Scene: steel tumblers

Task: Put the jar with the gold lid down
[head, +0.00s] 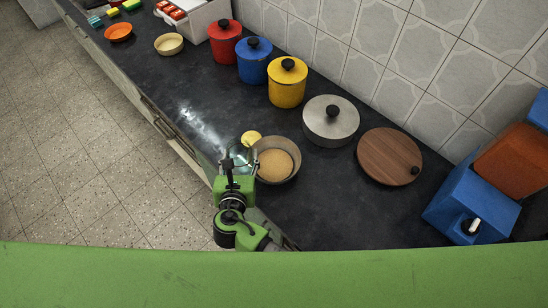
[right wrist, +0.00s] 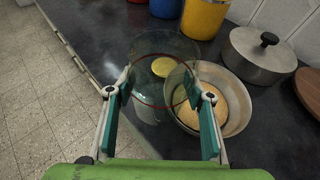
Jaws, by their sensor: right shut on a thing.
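A clear glass jar (right wrist: 150,92) is between the two fingers of my right gripper (right wrist: 163,98) in the right wrist view. My right gripper (head: 238,160) is shut on it. In the head view the glass jar (head: 241,156) shows faintly at the fingertips, near the front edge of the counter. A gold disc, the lid (head: 251,138), shows at the jar's far side; it also shows in the right wrist view (right wrist: 168,69), at least partly through the glass. I cannot tell whether the jar touches the counter. My left gripper is not in view.
A round pan (head: 294,174) with a tan bottom stands right beside the jar. Behind are a lidded steel pot (head: 331,128), a yellow canister (head: 288,88), a blue canister (head: 254,68) and a wooden round board (head: 390,157). The dark counter (head: 190,95) is clear to the left.

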